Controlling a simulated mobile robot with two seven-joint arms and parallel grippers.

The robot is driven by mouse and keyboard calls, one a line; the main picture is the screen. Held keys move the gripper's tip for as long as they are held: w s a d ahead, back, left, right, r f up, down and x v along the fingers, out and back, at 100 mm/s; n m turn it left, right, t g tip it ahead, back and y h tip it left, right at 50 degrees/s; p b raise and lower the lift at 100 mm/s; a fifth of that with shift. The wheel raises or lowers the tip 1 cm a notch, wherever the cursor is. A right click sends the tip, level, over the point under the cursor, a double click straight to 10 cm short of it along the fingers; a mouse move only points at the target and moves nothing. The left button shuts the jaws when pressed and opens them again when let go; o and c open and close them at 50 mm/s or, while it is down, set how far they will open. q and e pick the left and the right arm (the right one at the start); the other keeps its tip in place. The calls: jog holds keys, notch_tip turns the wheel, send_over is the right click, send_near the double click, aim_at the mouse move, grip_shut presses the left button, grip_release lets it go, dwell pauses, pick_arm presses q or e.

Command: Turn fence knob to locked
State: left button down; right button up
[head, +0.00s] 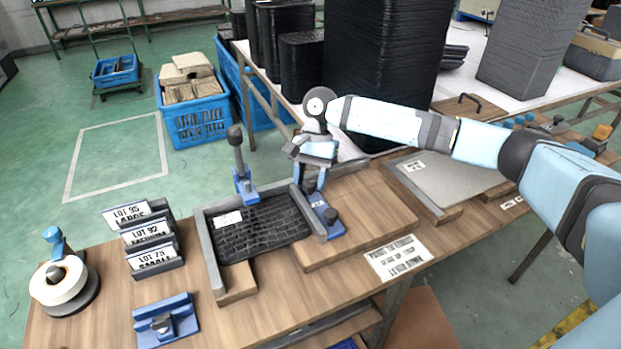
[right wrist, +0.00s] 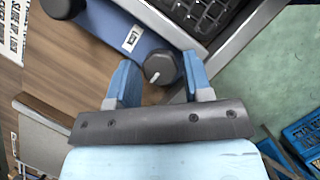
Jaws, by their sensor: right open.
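The fence knob (right wrist: 160,67) is round and dark grey with a white pointer line. It sits on a blue fence block (right wrist: 105,28), beside a small white label with a lock-like icon, too small to read. In the head view my right gripper (head: 312,186) hangs over the fence block. My left gripper is not in view.
A black ribbed panel (head: 265,228) lies in a grey-edged tray. An upright lever (head: 238,160) stands behind it. Lot card holders (head: 150,240), a tape roll (head: 60,285) and a blue fixture (head: 165,322) are on the left. A printed sign (head: 398,258) lies at front right.

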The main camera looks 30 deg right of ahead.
jog(key=c, duration=0.6)
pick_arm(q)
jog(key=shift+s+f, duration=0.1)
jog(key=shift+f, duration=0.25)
pick_arm(e)
jog(key=shift+c, duration=0.2)
jog(key=shift+m, duration=0.3)
jog(key=m+t, duration=0.1)
jog(key=m, duration=0.1)
jog(key=shift+m+y, duration=0.3)
jog(key=shift+y, duration=0.1)
jog(key=m+t, duration=0.1)
jog(key=m, duration=0.1)
jog(key=m+t, duration=0.1)
jog(key=m, duration=0.2)
jog(key=shift+s+d+b, duration=0.1)
jog(key=shift+s+b, duration=0.1)
jog(key=shift+b, duration=0.15)
jog(key=m+t, duration=0.1)
jog(key=m, duration=0.4)
jog(key=shift+s+t, duration=0.1)
jog(key=shift+t, duration=0.3)
jog(key=m, duration=0.2)
jog(key=m+t+h, duration=0.1)
jog(key=m, duration=0.1)
jog(key=shift+s+m+t, duration=0.1)
jog(key=shift+m+t, duration=0.2)
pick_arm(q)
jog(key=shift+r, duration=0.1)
